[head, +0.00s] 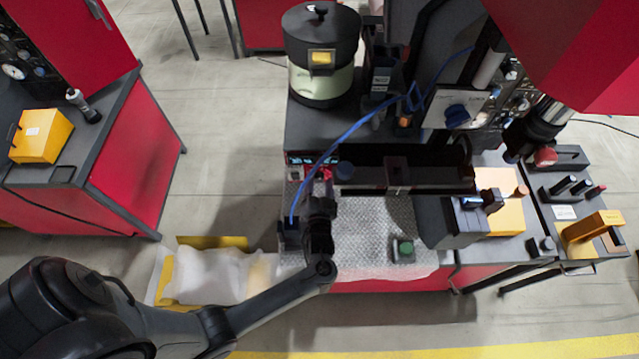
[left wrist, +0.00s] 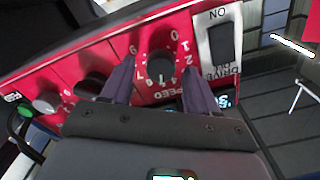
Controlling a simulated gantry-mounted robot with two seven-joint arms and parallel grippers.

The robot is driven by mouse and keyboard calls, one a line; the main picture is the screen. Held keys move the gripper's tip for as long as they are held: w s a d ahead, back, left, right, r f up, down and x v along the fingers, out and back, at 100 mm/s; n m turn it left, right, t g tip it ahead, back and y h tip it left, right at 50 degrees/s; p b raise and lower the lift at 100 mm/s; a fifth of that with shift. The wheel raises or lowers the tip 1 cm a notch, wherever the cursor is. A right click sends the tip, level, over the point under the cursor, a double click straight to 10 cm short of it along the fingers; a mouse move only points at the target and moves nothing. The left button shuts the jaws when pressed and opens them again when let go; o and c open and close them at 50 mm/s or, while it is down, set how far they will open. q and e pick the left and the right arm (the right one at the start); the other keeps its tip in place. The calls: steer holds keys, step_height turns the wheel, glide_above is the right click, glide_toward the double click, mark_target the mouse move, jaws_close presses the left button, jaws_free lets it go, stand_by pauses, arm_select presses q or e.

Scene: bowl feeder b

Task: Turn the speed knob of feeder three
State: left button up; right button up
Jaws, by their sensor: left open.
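The speed knob (left wrist: 160,66) is a round black dial on a red control panel (left wrist: 70,68), ringed by white numbers, with the word SPEED upside down below it. In the left wrist view my left gripper (left wrist: 157,72) is open, one finger on each side of the knob, with red panel showing between. In the head view my left gripper (head: 318,178) is at the red panel (head: 300,158) below the bowl feeder (head: 321,55); the knob is hidden or too small to tell there. I cannot read a feeder number. I do not make out my right gripper.
On the panel, a black ON switch (left wrist: 220,47) is to the right, a grey knob (left wrist: 46,102) and a green button (left wrist: 25,111) to the left. A blue cable (head: 352,127) runs near my gripper. Bubble wrap (head: 375,225) with a green-topped button box (head: 403,249) lies in front.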

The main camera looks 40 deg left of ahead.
arm_select(q)
steer(key=v, duration=1)
steer(key=shift+s+d+b, duration=0.2)
steer(key=shift+b, duration=0.15)
steer(key=shift+s, duration=0.1)
